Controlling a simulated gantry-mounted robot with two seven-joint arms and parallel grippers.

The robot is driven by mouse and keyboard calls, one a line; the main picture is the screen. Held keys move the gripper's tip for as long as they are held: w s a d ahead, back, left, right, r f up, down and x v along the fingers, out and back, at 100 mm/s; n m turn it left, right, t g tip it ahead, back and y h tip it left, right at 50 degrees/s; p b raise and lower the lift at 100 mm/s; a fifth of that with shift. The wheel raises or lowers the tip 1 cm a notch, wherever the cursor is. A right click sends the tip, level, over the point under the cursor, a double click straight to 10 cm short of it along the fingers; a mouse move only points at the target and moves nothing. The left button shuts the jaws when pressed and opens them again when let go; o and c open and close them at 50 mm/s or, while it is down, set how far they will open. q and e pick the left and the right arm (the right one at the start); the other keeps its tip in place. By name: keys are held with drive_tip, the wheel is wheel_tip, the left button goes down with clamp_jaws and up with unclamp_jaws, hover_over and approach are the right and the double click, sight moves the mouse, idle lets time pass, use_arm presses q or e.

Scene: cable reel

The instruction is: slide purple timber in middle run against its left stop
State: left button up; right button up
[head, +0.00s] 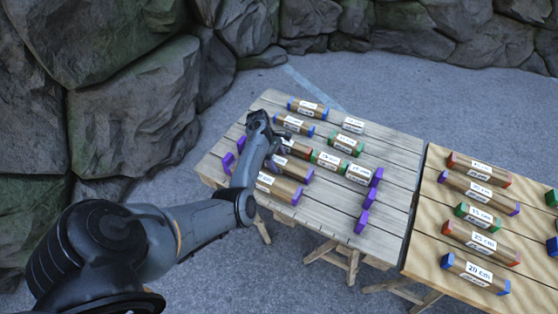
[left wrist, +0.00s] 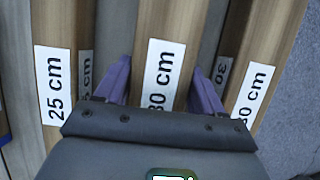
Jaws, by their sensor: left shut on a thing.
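The purple-ended timber (head: 296,167) of the middle run lies on the left table, its right end showing and its left end hidden behind my arm. My left gripper (head: 273,158) is shut on it; in the left wrist view the fingers (left wrist: 162,90) straddle a timber labelled 30 cm (left wrist: 163,75). The purple left stop (head: 241,143) shows beside my arm; any gap between it and the timber is hidden. A purple right stop (head: 369,198) stands at the far end of the run. My right gripper is not in view.
Neighbouring runs lie close on both sides: red- and green-ended timbers (head: 327,160) behind, another purple-ended timber (head: 280,187) in front. Blue-ended timbers (head: 308,108) lie farther back. The right table (head: 427,220) holds several more timbers. Rock walls stand behind.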

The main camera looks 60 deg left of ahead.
use_arm(q)
drive_tip(key=shift+s+a, duration=0.1)
drive_tip(key=shift+a, duration=0.1)
drive_tip(key=shift+s+a+f, duration=0.1)
drive_tip(key=shift+s+a, duration=0.05)
